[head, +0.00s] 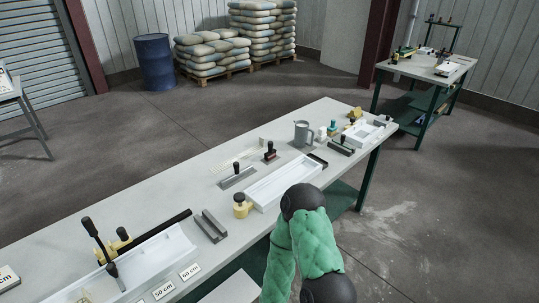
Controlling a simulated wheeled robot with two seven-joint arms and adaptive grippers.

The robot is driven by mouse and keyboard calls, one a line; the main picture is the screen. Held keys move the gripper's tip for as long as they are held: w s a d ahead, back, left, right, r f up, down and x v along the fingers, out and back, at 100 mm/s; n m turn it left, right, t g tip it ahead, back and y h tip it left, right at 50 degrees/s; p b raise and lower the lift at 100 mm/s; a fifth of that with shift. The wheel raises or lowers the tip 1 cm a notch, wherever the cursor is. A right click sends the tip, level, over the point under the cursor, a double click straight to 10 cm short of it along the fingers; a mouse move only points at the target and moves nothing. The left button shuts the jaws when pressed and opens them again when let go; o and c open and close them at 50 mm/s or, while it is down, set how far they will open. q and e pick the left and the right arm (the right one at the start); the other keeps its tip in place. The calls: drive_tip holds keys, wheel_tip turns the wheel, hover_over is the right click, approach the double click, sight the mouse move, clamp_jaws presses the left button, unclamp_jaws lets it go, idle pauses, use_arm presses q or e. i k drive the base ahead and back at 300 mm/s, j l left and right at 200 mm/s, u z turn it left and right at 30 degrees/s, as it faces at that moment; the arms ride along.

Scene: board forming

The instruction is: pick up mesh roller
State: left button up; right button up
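I cannot tell for sure which tool is the mesh roller. Candidates with dark handles are a tool with a long upright handle (98,240) at the near left of the long table, a flat tool with a black knob (237,174) near the middle, a small tool with a red and black handle (270,151), and a dark tool (341,147) near the right end. All stand on the long table (150,198) or its trays. A green padded arm of mine with black joints reaches up over the table's front edge. Neither gripper can be seen.
White trays (287,181) lie along the table, with a grey metal mug (301,134) and a grey channel piece (211,227) near them. Behind are a blue drum (154,62) and stacked sacks (212,52). A second workbench (426,68) stands far right. Floor between is clear.

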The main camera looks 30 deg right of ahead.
sight(270, 155)
drive_tip(key=u, duration=0.55)
drive_tip(key=l+u, duration=0.4)
drive_tip(key=k+l+u, duration=0.1)
drive_tip(key=l+u, duration=0.3)
drive_tip(key=k+l+u, duration=0.15)
drive_tip(key=l+u, duration=0.25)
drive_tip(key=k+l+u, duration=0.15)
drive_tip(key=l+u, duration=0.25)
